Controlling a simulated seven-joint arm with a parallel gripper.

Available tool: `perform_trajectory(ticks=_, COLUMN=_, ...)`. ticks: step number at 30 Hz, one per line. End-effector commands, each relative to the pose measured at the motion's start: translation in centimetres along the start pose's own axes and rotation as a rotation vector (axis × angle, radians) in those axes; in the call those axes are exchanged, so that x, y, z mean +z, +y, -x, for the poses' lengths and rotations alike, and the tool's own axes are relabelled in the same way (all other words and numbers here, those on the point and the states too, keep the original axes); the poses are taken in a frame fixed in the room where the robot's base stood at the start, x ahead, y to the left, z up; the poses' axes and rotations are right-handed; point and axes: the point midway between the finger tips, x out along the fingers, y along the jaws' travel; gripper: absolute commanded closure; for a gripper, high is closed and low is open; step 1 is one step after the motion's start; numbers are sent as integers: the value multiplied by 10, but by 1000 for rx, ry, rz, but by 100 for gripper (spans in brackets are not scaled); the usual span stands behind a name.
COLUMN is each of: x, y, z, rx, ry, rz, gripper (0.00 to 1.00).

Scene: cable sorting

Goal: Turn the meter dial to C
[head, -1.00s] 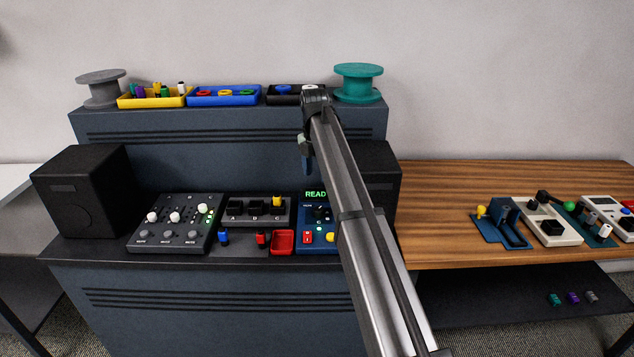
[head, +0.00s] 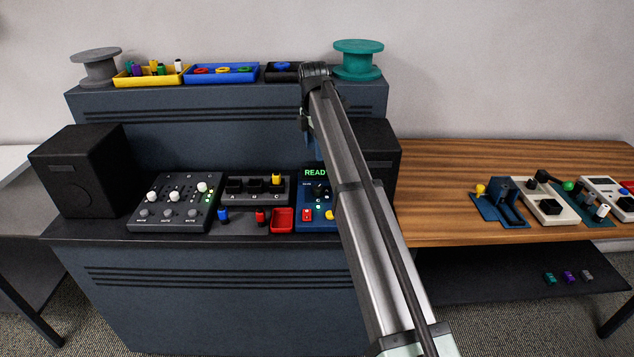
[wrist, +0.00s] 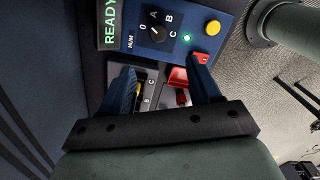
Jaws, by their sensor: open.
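The blue meter (head: 313,213) stands at the right end of the console, partly hidden behind my arm, with green READY text on its screen. In the wrist view its black dial (wrist: 157,35) is ringed by the marks 0, A, B and C. A small white pointer shows on the dial's side towards 0 and A; its exact mark is hard to tell. My gripper (wrist: 164,78) is open, its two blue fingers apart and short of the dial, with nothing between the tips. In the head view my arm mostly hides the gripper.
On the meter are a yellow button (wrist: 212,27), a green light (wrist: 187,37) and a red switch (wrist: 203,58). A black speaker (head: 378,160) stands behind on the right.

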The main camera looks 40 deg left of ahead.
Motion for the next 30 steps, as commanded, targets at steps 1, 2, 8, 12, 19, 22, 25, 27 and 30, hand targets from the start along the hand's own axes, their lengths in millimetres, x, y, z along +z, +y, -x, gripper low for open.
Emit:
perform_trajectory(ticks=1, x=0, y=-1, z=0, rx=3, ry=-1, rz=-80, gripper=38)
perform_trajectory(ticks=2, x=0, y=-1, z=0, rx=5, ry=-2, rz=-136, gripper=38)
perform_trajectory(ticks=8, x=0, y=-1, z=-1, rx=16, ry=-2, rz=-515, gripper=38)
perform_trajectory(ticks=12, x=1, y=0, z=-1, rx=23, ry=0, rz=-770, gripper=38)
perform_trajectory(ticks=19, x=1, y=2, z=-1, rx=30, ry=5, rz=-1069, gripper=38)
perform_trajectory(ticks=22, x=1, y=2, z=-1, rx=30, ry=7, rz=-1134, gripper=38)
perform_trajectory(ticks=25, x=1, y=1, z=-3, rx=29, ry=7, rz=-1163, gripper=38)
perform_trajectory(ticks=27, x=1, y=1, z=-7, rx=29, ry=7, rz=-1168, gripper=38)
perform_trajectory(ticks=30, x=1, y=1, z=-18, rx=28, ry=6, rz=-1168, gripper=38)
